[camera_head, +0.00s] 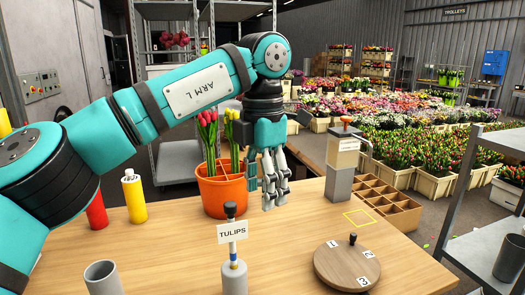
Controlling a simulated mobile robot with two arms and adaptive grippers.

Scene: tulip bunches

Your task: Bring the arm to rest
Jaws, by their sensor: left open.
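My left arm comes in from the left and arches over the wooden table (185,240). Its gripper (272,203) points down with fingers apart, open and empty, above the table. It is just right of an orange pot (222,192) with compartments. Pink-red tulips (207,125) and yellow tulips (229,130) stand upright in the pot, the yellow ones partly hidden by my arm and gripper. I cannot tell whether the gripper touches the pot. My right gripper is not in view.
A "TULIPS" sign (232,232) on a grey holder and a round numbered wooden disc (347,263) stand in front. A grey block with a dispenser (341,165) and a divided crate (387,200) are right. Bottles (134,197) and a grey cup (103,277) stand left. A yellow-outlined square (359,217) is bare.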

